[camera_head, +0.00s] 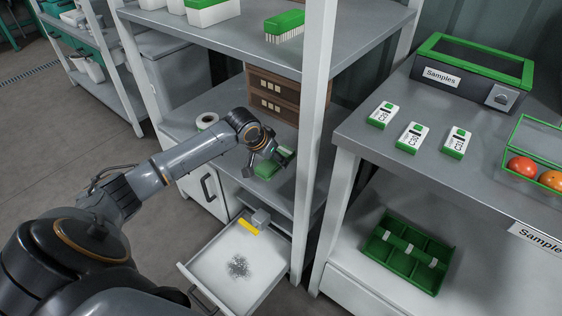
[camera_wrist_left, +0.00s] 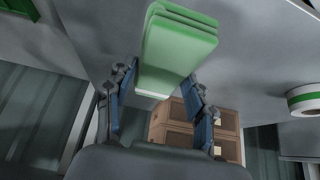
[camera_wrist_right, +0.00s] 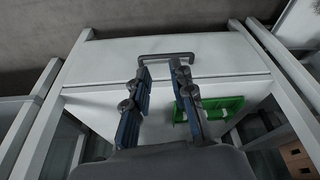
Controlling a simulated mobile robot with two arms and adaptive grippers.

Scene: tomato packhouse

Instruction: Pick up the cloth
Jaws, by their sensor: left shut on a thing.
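The cloth (camera_head: 265,170) is a folded green pad at the lower shelf of the rack. It fills the upper middle of the left wrist view (camera_wrist_left: 176,48), its layered folds showing. My left gripper (camera_head: 274,157) is shut on it, one finger on each side. I cannot tell whether the cloth still touches the shelf. My right gripper (camera_wrist_right: 162,66) shows only in its own wrist view, open and empty, in front of a white cabinet front with a grey handle.
An open white drawer (camera_head: 197,265) with a yellow-handled tool (camera_head: 248,226) and dark debris lies below. A white rack post (camera_head: 312,130) stands right of the left gripper. Brown boxes (camera_head: 275,95) and a tape roll (camera_head: 207,121) are on the shelf. A green crate (camera_head: 440,278) sits lower right.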

